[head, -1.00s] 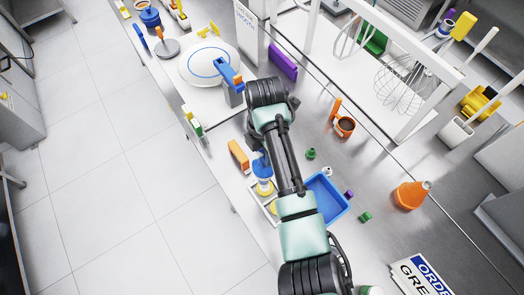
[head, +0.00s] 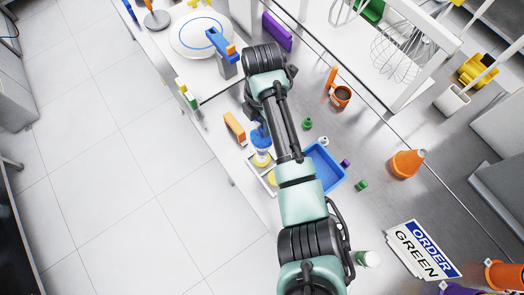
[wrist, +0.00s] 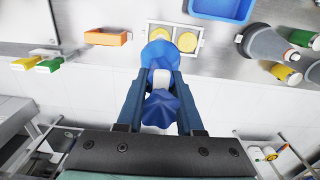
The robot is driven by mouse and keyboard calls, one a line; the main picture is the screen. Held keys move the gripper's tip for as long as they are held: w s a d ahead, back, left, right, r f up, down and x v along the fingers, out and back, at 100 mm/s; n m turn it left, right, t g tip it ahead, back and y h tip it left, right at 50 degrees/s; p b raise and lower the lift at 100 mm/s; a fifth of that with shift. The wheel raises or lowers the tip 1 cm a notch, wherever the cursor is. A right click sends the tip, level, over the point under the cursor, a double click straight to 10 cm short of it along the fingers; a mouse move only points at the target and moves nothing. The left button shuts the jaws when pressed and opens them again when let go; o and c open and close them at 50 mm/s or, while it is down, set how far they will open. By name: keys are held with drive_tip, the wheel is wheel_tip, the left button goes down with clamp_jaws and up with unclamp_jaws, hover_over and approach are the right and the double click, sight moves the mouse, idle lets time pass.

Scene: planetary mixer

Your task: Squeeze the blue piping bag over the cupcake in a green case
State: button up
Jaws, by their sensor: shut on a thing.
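My gripper (wrist: 162,78) is shut on the blue piping bag (wrist: 162,106), with a dark blue finger on each side and a pale band between them. The bag also shows in the head view (head: 260,136), beside my arm, over a white tray (head: 249,163). Two yellow-topped cupcakes are in that tray. In the wrist view, one cupcake (wrist: 187,42) is clear and the other (wrist: 160,34) is partly covered by the bag. In the head view, one cupcake (head: 261,160) is just below the bag. I cannot make out the case colours.
An orange holder (head: 234,127) is left of the tray and a blue bin (head: 325,166) is right of it. A white turntable (head: 196,35) is at the top.

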drive_tip(key=shift+r+p, duration=1)
drive_tip(key=shift+r, duration=1.25)
